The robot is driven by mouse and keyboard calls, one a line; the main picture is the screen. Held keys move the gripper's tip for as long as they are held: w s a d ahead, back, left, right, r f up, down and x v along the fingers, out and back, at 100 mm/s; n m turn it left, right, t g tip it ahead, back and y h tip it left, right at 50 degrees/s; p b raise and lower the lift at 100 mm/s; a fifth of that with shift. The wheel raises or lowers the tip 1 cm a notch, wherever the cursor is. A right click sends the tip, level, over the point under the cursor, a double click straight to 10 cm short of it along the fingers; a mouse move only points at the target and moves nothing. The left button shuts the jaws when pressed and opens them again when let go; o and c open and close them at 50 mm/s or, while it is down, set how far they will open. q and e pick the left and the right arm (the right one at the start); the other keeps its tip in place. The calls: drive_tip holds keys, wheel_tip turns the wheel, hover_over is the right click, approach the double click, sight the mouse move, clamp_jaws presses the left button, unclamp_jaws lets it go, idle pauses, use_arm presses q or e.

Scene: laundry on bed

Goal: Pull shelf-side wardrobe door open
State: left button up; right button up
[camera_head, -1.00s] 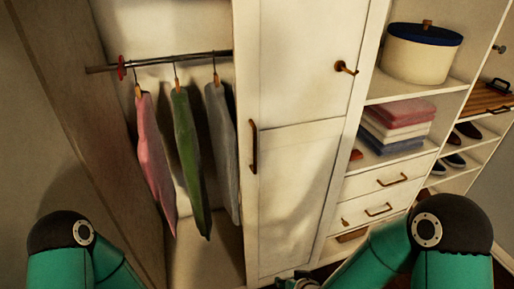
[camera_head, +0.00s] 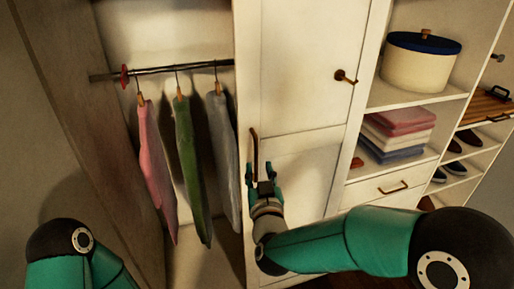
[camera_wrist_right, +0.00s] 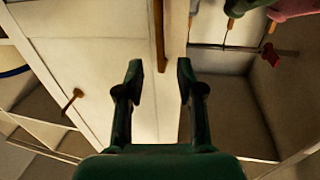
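The shelf-side wardrobe door (camera_head: 300,95) is a white panelled door between the hanging space and the shelves, and it looks shut. Its long brown bar handle (camera_head: 254,157) is upright near the door's left edge. My right gripper (camera_head: 263,171) is open at the handle's lower end. In the right wrist view, the handle (camera_wrist_right: 158,35) lies ahead, in line with the gap between the open fingers (camera_wrist_right: 159,72). I cannot tell whether they touch it. My left arm shows at the lower left, but its gripper is out of view.
Several clothes, one a green garment (camera_head: 190,165), hang from a rail (camera_head: 160,71) left of the door. A brown knob (camera_head: 345,76) sticks out at the door's right. Shelves hold a lidded box (camera_head: 422,60) and folded towels (camera_head: 398,130). Drawers (camera_head: 375,188) are below.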

sight(256, 154)
drive_tip(key=w, duration=0.2)
drive_tip(key=w+p, duration=0.1)
drive_tip(key=w, duration=0.2)
drive_tip(key=w+a+p, duration=0.1)
drive_tip(key=w, duration=0.2)
drive_tip(key=shift+w, duration=0.15)
clamp_jaws()
